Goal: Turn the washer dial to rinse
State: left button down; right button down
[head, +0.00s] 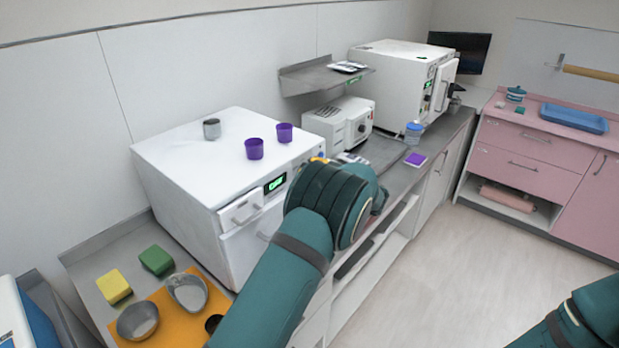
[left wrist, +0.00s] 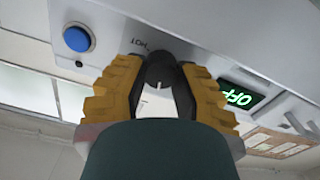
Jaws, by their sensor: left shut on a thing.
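The washer (head: 200,165) is the large white machine in the left half of the head view. Small lettering, possibly "HOT", is printed near the dial. In the head view my left arm hides the dial and most of the gripper. My right gripper is out of view.
A blue button (left wrist: 77,39) is beside the dial. Bowls, a yellow sponge (head: 114,286) and a green sponge (head: 156,260) lie on the counter at lower left. The floor at right is clear.

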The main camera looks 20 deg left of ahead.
pick_arm(q)
jog(key=shift+a+f+n+b, duration=0.1)
jog(key=shift+f+n+b, duration=0.05)
jog(key=shift+n+b, duration=1)
jog(key=shift+n, duration=0.35)
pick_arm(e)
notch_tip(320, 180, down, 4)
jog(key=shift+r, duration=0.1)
pick_arm(q)
jog(key=shift+r, duration=0.2)
jog(key=c, duration=0.7)
grip_release()
jog(key=shift+o, duration=0.2)
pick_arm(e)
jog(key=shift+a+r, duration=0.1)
